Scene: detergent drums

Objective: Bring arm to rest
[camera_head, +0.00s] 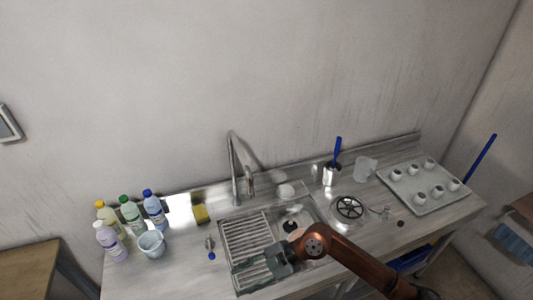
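My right arm (353,260), copper-coloured, reaches in from the lower right over the front of the sink counter (180,281). Its gripper (266,270) is grey-green and sits over the front part of the ribbed drying rack (247,234). The fingers are small and blend with the rack, so I cannot tell whether they are open or shut. I see nothing clearly held. My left gripper is not in view.
Several bottles (132,215) and a light-blue cup (151,244) stand at the left. A tall faucet (234,170) rises behind the sink. A tray (459,194) with several white cups lies at the right. A brush holder (330,175) stands at the back.

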